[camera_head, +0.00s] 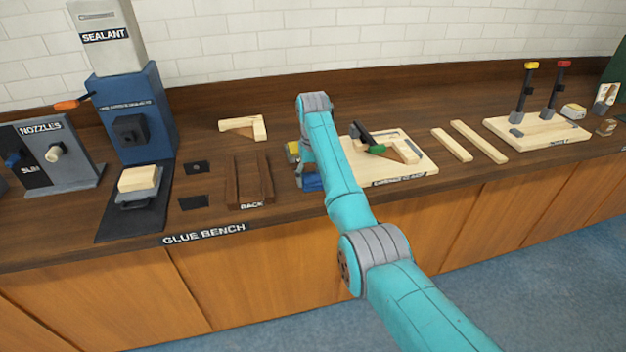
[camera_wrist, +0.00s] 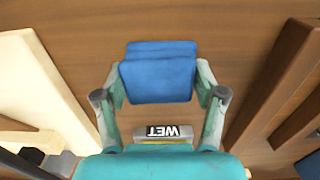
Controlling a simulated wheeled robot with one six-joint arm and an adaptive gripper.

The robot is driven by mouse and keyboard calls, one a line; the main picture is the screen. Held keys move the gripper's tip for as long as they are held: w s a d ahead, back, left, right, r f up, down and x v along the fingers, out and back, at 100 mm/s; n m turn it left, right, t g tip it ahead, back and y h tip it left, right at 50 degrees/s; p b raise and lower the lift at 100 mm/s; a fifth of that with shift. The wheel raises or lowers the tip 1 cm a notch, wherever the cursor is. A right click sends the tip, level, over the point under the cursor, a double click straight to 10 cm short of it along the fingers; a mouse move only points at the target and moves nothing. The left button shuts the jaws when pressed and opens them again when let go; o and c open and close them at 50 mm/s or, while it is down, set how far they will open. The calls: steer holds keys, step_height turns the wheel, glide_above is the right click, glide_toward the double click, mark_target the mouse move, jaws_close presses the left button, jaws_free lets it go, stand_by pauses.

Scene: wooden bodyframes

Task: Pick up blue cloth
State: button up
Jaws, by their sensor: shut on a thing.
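The blue cloth (camera_wrist: 160,75) is a folded pad between the two fingers of my gripper (camera_wrist: 160,85) in the wrist view. My gripper is shut on it, with a finger against each side. In the head view, a part of the blue cloth (camera_head: 313,183) shows low beside my teal arm, near the front of the bench. My arm hides most of my gripper there. I cannot tell whether the cloth touches the bench.
A strip marked WET (camera_wrist: 163,134) lies beside the cloth. Dark wooden rails (camera_head: 249,180) stand to the left, and a pale clamp board (camera_head: 415,168) lies to the right. A yellow item (camera_head: 292,150) sits just behind.

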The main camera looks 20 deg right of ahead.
mark_target(313, 176)
step_height(313, 176, up, 10)
stand_by(0.5)
